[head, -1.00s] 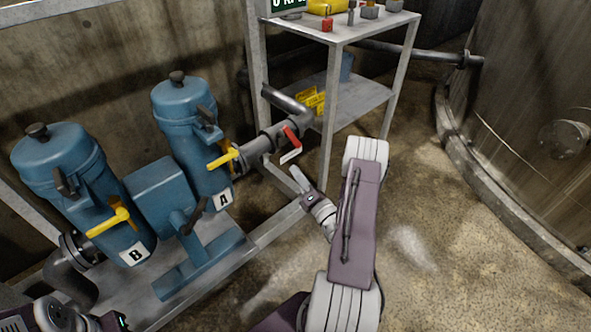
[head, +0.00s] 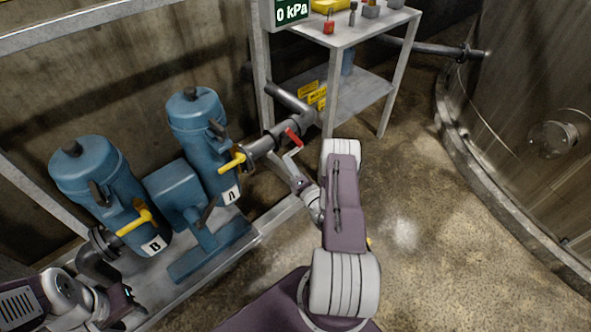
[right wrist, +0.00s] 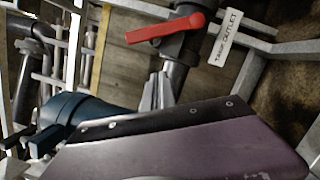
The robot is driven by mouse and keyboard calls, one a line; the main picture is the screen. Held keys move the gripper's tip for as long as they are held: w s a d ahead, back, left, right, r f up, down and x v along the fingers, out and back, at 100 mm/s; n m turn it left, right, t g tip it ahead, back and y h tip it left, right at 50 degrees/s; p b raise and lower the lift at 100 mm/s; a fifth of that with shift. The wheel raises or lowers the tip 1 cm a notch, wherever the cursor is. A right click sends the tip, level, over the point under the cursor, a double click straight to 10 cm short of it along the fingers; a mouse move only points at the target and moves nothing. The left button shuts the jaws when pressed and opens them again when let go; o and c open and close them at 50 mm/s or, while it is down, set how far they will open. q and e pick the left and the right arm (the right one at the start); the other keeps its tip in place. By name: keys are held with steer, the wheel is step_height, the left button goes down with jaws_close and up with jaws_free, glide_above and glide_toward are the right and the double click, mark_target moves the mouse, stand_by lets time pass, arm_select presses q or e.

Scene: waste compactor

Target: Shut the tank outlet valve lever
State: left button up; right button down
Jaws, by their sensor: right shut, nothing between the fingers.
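The tank outlet valve lever is a red handle (head: 292,138) on the grey pipe beside filter A. In the right wrist view the red lever (right wrist: 165,27) lies across the top, slightly tilted, next to a white TANK OUTLET tag (right wrist: 228,37). My right gripper (head: 291,166) is shut and empty, just below the lever in the head view. Its fingers (right wrist: 162,80) point toward the lever in the right wrist view, with a small gap visible between them. My left gripper (head: 122,297) is at the lower left; its fingers cannot be made out.
A metal shelf (head: 350,32) stands behind, with a 0 kPa display (head: 291,11). A large tank (head: 535,90) is at right; floor between is clear.

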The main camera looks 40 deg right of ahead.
arm_select(q)
steer(key=shift+f+b, duration=0.75)
steer(key=shift+f, duration=0.25)
arm_select(e)
steer(key=w+d+r, duration=0.2)
steer(key=w+d, duration=0.2)
steer(key=shift+r, duration=0.2)
arm_select(q)
steer(key=shift+r, duration=0.15)
arm_select(e)
steer(key=shift+r, duration=0.1)
